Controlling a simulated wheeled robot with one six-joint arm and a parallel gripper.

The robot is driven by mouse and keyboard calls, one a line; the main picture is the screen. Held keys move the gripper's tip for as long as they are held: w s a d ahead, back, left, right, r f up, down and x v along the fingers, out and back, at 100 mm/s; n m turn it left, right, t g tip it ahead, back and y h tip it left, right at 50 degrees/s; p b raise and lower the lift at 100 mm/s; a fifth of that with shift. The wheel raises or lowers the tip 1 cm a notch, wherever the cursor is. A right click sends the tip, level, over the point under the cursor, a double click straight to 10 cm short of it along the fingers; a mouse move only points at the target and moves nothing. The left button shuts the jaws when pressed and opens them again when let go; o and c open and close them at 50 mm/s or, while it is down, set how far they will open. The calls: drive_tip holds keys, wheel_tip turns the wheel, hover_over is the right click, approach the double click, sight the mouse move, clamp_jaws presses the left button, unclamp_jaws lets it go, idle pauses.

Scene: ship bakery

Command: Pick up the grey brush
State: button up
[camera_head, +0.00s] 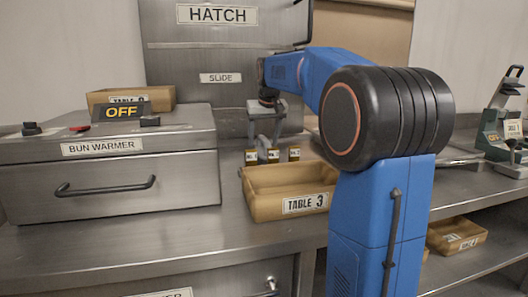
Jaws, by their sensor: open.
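My gripper (265,136) points down above the back of the counter, beyond the Table 3 box, with its two fingers apart. A small grey upright piece (263,147) shows just below and between the fingers, among small dark containers with yellow labels. It may be the grey brush, but it is too small to tell. I cannot tell whether the fingers touch it. No other grey brush can be made out.
A tan box labelled Table 3 (262,206) stands in front of the labelled containers (294,155). The bun warmer (110,165) fills the left, with another tan box (160,97) behind. A green-grey device (497,145) stands at far right. A tan box (455,228) lies on the lower shelf.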

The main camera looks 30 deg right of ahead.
sight(262, 148)
drive_tip(key=shift+x, duration=2.35)
drive_tip(key=c, duration=1.2)
drive_tip(key=shift+r, duration=0.1)
wheel_tip(262, 148, up, 10)
drive_tip(key=shift+f, duration=0.1)
drive_tip(key=o, duration=0.5)
drive_tip(key=shift+c, duration=1.2)
drive_tip(key=shift+d, duration=0.15)
